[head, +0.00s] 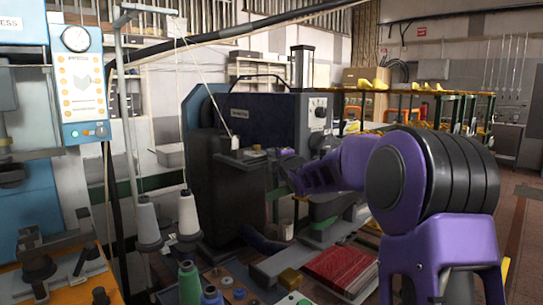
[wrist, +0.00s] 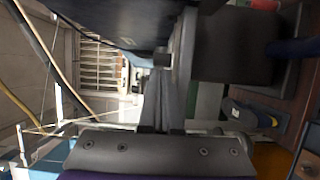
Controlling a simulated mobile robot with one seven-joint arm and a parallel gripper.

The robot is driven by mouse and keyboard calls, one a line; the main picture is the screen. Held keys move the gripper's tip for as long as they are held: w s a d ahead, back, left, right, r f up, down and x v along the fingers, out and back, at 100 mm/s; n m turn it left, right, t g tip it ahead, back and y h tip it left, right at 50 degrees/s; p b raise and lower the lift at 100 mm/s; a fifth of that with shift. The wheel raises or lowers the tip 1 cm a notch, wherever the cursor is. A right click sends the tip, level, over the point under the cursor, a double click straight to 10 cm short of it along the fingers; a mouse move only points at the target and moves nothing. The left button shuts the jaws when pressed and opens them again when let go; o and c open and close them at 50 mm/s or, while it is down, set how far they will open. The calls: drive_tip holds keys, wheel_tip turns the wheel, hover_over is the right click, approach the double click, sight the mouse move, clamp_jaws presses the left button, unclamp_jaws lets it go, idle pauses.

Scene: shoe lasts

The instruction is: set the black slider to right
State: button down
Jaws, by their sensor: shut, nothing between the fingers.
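My purple arm reaches left in the head view, and my gripper (head: 262,156) is small and dark against the front of a sewing machine (head: 258,116). In the wrist view my gripper (wrist: 165,100) is shut and empty, its fingers together and pointing up the picture. The fingers are close to the machine's dark blue body (wrist: 120,22). A small dark block (wrist: 162,60) sits beside the fingers at the body's edge. It may be the black slider, but I cannot tell for sure. Its setting cannot be read, and I cannot tell whether the fingers touch it.
Thread cones (head: 187,213) stand on the left by a thin stand. A blue press (head: 78,85) is farther left. Spools (head: 190,282) and a red stack (head: 338,266) lie on the bench below. Racks (head: 410,105) stand behind at right.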

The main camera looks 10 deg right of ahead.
drive_tip(key=d, duration=0.1)
drive_tip(key=w+d+p, duration=0.2)
drive_tip(key=d, duration=0.1)
drive_tip(key=shift+w, duration=0.25)
